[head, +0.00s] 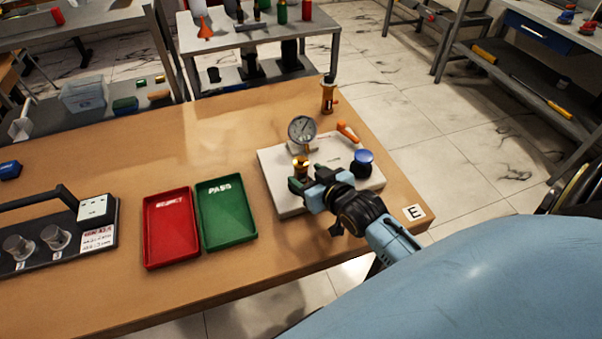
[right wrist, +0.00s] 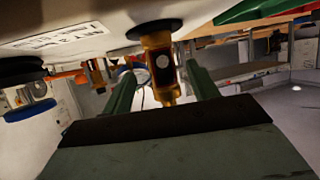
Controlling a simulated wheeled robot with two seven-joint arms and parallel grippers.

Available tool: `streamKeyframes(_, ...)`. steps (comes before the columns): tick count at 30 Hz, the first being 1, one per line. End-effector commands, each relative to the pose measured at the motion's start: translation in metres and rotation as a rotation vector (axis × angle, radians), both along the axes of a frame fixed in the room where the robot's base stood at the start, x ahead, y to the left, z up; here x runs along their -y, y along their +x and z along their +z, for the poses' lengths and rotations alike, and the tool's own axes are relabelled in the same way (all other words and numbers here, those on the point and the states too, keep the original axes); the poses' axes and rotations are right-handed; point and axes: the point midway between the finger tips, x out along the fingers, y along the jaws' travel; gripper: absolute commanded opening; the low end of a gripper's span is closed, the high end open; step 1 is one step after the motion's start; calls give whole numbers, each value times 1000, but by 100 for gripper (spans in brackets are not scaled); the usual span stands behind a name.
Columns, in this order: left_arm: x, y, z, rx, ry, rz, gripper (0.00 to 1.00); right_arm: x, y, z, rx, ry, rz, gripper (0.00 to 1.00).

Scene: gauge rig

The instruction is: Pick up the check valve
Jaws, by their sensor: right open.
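The brass check valve (head: 300,163) stands upright on the pale test rig (head: 279,205), just in front of the pressure gauge (head: 302,129). My right gripper (head: 308,181) is open at the rig, with its green fingers around the valve's near side. In the right wrist view the valve (right wrist: 160,68) shows between the two open fingers (right wrist: 163,88), one on each side, with a visible gap to each. The picture there is upside down, so the rig is at the top. My left gripper is not in view.
A blue knob (head: 363,157) and an orange lever (head: 348,132) sit on the rig. Another brass-and-orange fitting (head: 328,97) stands behind it. A green PASS tray (head: 228,226) and a red REJECT tray (head: 171,238) lie to the left. Bare wood lies behind the trays.

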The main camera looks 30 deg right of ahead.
Motion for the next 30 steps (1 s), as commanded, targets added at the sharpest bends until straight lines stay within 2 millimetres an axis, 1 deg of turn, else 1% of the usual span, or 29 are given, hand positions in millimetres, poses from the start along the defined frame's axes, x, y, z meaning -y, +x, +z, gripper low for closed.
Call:
streamKeyframes(10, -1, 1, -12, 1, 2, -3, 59, -3, 42, -16, 1, 0, 0, 59)
streamKeyframes(13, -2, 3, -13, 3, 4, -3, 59, -3, 47, -19, 0, -1, 0, 59)
streamKeyframes(19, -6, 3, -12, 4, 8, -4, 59, -3, 48, -18, 0, -1, 0, 59)
streamKeyframes(20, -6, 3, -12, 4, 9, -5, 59, -3, 48, -18, 0, -1, 0, 58)
streamKeyframes(30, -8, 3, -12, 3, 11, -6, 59, -3, 48, -18, -1, 0, 0, 13)
